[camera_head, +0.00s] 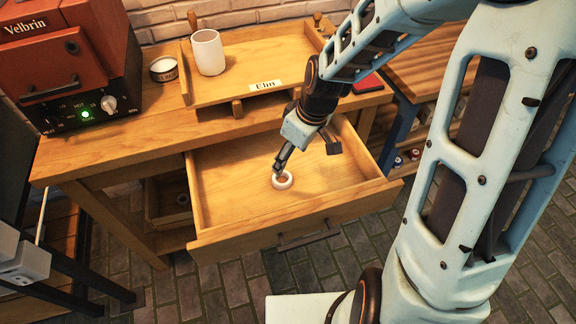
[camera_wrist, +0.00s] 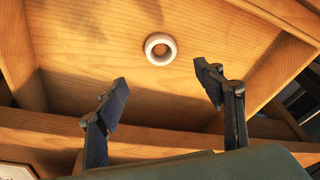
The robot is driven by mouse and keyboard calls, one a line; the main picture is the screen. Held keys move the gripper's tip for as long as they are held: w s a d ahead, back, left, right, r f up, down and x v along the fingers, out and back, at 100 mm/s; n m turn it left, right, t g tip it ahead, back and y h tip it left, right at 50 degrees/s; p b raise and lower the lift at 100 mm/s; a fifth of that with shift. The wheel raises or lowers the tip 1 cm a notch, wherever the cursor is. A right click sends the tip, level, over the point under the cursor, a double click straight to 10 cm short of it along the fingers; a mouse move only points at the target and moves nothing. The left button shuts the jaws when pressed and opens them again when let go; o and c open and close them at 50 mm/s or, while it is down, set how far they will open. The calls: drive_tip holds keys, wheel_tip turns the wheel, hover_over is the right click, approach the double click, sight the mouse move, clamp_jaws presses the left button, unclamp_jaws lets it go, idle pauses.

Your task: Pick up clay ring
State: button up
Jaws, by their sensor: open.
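The clay ring (camera_head: 282,180) is a small white ring lying flat on the bottom of the open wooden drawer (camera_head: 225,190). In the wrist view the ring (camera_wrist: 150,51) shows whole, beyond the gap between the fingertips. My gripper (camera_head: 307,157) is over the drawer, and in the head view one finger overlaps the upper edge of the ring. In the wrist view my gripper (camera_wrist: 164,78) has its two dark fingers spread wide, with nothing between them. I cannot tell whether a finger touches the ring.
The drawer's front wall (camera_head: 255,238) and side walls stand around the ring. On the workbench above are a white cup (camera_head: 208,52), a small round tin (camera_head: 163,69), a tray with an "Elin" label (camera_head: 268,86) and a red Velbrin kiln (camera_head: 60,50). The drawer floor around the ring is clear.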

sight(282, 177)
drive_tip(key=b+x, duration=0.1)
drive_tip(key=x, duration=0.4)
drive_tip(key=b+x, duration=0.1)
drive_tip(key=x, duration=0.4)
drive_tip(key=shift+s+f, duration=0.15)
drive_tip(key=shift+f, duration=0.25)
drive_tip(key=shift+c, duration=0.2)
drive_tip(key=c, duration=1.2)
drive_tip(key=shift+r, duration=0.1)
